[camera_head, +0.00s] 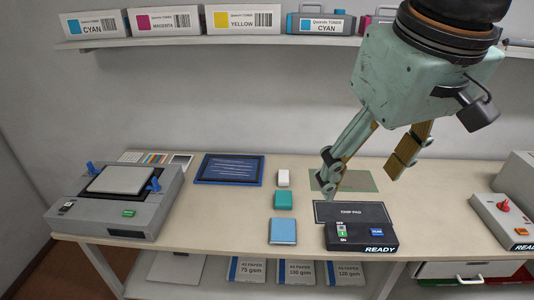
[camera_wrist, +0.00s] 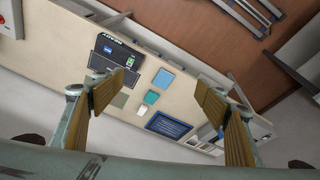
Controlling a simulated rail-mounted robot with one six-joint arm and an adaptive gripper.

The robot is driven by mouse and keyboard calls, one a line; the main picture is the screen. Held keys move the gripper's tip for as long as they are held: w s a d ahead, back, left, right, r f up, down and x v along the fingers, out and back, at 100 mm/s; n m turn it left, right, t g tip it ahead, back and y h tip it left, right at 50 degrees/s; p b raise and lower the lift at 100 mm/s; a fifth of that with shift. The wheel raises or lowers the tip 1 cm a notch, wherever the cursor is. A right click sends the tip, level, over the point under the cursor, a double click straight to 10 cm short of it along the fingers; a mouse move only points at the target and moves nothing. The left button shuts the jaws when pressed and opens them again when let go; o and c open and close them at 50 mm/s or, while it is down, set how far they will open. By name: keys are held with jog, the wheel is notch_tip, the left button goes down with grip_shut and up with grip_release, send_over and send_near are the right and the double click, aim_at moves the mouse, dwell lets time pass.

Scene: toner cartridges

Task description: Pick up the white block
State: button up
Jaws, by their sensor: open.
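The white block (camera_head: 283,177) is small and stands on the bench, behind the teal block (camera_head: 284,200). In the wrist view the white block (camera_wrist: 141,110) is a tiny pale shape beside the teal block (camera_wrist: 151,97). My gripper (camera_head: 367,172) is open and empty. In the head view it appears above the bench, to the right of the white block. In the wrist view my gripper (camera_wrist: 168,88) has its fingers spread wide, with the blocks far beyond in the gap. The white block is clear of both fingers.
A light blue block (camera_head: 283,231) lies nearest the front edge. The black chip pad (camera_head: 352,213) and its READY box (camera_head: 358,238) are on the right. A dark blue-framed panel (camera_head: 230,169) and a grey machine (camera_head: 120,205) are on the left. A shelf of toner boxes (camera_head: 243,19) runs above.

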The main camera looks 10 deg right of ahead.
jog(key=w+n, duration=0.3)
jog(key=w, duration=1.3)
jog(key=n+g+p, duration=0.2)
jog(key=n+g, duration=0.1)
jog(key=n, duration=0.8)
send_over(284, 176)
notch_tip(284, 176, down, 32)
jog(key=shift+w+r, duration=0.15)
jog(key=shift+w, duration=0.05)
jog(key=shift+d, duration=0.1)
jog(key=shift+f, duration=4.3)
jog(key=shift+b, duration=0.3)
